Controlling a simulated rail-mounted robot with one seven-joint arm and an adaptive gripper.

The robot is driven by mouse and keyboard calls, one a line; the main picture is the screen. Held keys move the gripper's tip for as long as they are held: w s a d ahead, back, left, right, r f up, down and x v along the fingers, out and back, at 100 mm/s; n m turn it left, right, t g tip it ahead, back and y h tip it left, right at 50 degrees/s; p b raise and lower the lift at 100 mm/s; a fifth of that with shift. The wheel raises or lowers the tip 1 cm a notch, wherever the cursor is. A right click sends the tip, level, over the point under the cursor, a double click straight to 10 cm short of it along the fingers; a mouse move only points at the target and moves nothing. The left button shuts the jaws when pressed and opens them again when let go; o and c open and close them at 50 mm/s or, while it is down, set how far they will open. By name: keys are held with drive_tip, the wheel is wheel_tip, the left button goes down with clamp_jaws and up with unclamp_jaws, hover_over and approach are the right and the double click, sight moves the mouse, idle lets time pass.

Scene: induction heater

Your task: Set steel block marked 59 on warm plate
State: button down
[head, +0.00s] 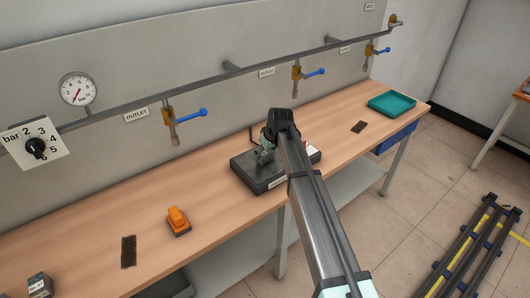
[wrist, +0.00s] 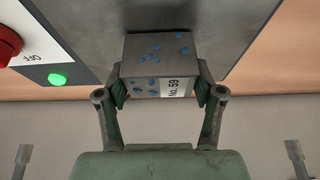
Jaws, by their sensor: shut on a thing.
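The steel block marked No. 59 (wrist: 158,66) is a grey cube with blue specks and a white label. My gripper (wrist: 160,88) is shut on it, a finger pad on each side. The warm plate (wrist: 215,30) is a grey metal surface behind the block in the wrist view. I cannot tell whether the block touches the plate.
The wooden bench (head: 215,190) runs along the wall. An orange object (head: 177,220), a dark mat (head: 128,252) and a small labelled block (head: 39,285) are left of the plate. Blue-handled valves (head: 188,113) hang above.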

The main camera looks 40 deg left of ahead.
drive_tip(key=shift+c, duration=0.8)
unclamp_jaws()
